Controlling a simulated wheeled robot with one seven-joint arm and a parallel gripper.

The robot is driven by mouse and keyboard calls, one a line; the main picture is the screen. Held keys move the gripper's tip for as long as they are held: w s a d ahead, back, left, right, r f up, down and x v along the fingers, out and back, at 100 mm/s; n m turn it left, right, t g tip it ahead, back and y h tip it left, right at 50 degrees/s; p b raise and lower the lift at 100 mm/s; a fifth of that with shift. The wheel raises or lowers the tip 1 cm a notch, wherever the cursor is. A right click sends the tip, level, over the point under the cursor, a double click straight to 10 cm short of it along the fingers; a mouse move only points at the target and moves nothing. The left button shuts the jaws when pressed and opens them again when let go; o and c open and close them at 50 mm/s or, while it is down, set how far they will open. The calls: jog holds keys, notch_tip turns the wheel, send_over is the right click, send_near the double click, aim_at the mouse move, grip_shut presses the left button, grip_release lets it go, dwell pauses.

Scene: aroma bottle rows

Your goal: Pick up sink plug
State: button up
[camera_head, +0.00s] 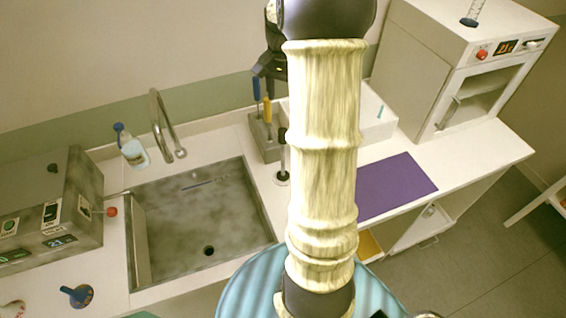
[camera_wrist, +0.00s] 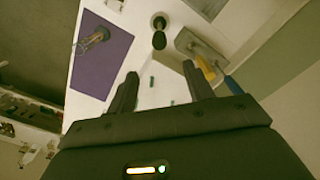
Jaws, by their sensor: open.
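A small black-stemmed piece on a round dark base (camera_head: 282,178) stands on the counter right of the sink, beside the tool block. It looks most like the sink plug, though I cannot tell for sure. It also shows in the wrist view as a black piece (camera_wrist: 159,38), beyond and between my fingertips. My gripper (camera_wrist: 160,75) is open and empty, apart from it. In the head view my gripper (camera_head: 268,68) is partly hidden behind my arm, above the back of the counter.
A tool block (camera_head: 262,140) with blue and yellow handles stands close to the black piece. The sink (camera_head: 190,220) has a dark drain (camera_head: 208,250) and a tall faucet (camera_head: 160,125). A purple mat (camera_head: 400,185) and a white cabinet (camera_head: 470,70) are to the right.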

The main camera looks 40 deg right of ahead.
notch_tip(320, 180, down, 12)
jog(key=p, duration=0.3)
jog(key=shift+a+r, duration=0.1)
jog(key=shift+r, duration=0.15)
jog(key=shift+p, duration=0.3)
jog(key=shift+s+f+p, duration=0.1)
jog(key=shift+f+p, duration=1.35)
jog(key=shift+f, duration=1.15)
jog(key=shift+c, duration=0.2)
grip_shut()
